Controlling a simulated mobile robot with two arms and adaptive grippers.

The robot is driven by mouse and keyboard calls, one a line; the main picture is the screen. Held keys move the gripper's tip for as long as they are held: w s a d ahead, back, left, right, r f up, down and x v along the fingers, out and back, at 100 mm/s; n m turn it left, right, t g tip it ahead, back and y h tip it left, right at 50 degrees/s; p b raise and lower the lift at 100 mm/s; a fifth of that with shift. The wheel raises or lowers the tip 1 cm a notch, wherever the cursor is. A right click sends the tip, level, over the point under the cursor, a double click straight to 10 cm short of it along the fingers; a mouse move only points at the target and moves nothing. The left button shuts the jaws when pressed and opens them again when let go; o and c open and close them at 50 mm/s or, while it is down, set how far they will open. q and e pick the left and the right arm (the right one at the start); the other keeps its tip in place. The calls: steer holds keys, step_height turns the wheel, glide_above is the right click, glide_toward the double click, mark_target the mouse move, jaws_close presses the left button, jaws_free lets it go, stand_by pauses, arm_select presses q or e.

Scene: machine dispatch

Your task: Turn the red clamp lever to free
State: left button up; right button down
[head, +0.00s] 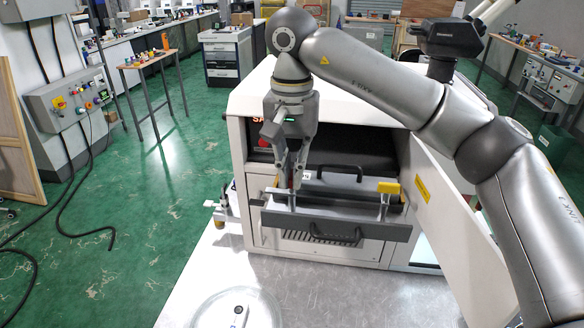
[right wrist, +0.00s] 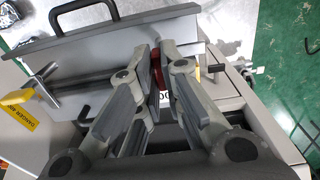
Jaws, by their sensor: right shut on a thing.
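My right gripper (head: 291,182) reaches down from above to the left part of the machine's front fixture in the head view. In the right wrist view its fingers (right wrist: 157,80) are closed around a red part, the red clamp lever (right wrist: 158,75), of which only a small piece shows between the fingertips. In the head view the lever is mostly hidden by the fingers. A yellow lever (head: 388,187) stands at the right end of the fixture; it also shows in the right wrist view (right wrist: 17,97). My left gripper is not in view.
The white machine (head: 255,212) has a grey front bar (head: 335,226) with a dark handle. Its open door (head: 440,200) stands at the right. A metal table (head: 300,290) with a round dish (head: 235,310) lies in front. A small valve-like part (head: 220,212) sits left of the machine.

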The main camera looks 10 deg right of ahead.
stand_by(0.3)
steer(key=c, duration=1.6)
jaws_free()
step_height(320, 180, up, 12)
